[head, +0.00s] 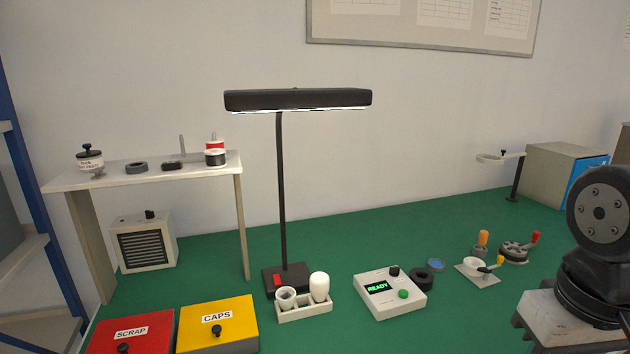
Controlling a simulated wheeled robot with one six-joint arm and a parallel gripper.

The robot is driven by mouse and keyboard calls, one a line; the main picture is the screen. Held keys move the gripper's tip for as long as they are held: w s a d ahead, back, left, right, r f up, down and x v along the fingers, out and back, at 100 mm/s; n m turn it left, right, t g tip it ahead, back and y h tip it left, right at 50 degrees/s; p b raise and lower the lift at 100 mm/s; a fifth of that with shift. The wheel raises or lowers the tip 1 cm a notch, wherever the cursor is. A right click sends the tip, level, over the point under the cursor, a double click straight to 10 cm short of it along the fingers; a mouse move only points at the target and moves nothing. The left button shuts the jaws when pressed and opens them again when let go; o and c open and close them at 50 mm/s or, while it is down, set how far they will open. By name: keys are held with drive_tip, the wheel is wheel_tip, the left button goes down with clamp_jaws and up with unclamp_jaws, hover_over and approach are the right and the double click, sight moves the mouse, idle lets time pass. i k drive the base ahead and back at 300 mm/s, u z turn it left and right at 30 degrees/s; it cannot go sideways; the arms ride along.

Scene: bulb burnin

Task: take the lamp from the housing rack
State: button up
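A small cream rack (305,312) sits on the green bench, in front of the desk lamp's base. Two pieces stand upright in it. The right one is a taller white rounded bulb-like lamp (320,285). The left one is a shorter pale cup-shaped piece (287,298) with a greyish, open-looking top. The lower ends of both are hidden by the rack's front wall. My gripper is out of the picture; only dark links of my arm show at the right edge, far from the rack.
A black desk lamp (282,190) rises close behind the rack. Yellow CAPS box (240,335) and red SCRAP box (160,335) lie left of it. A READY tester (375,305) stands right. Further right are a small clamp fixture (478,272) and a grey box (550,172).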

sight(318, 297)
drive_tip(key=u, duration=1)
drive_tip(key=k, duration=0.65)
drive_tip(key=z, duration=0.4)
drive_tip(key=i, duration=0.95)
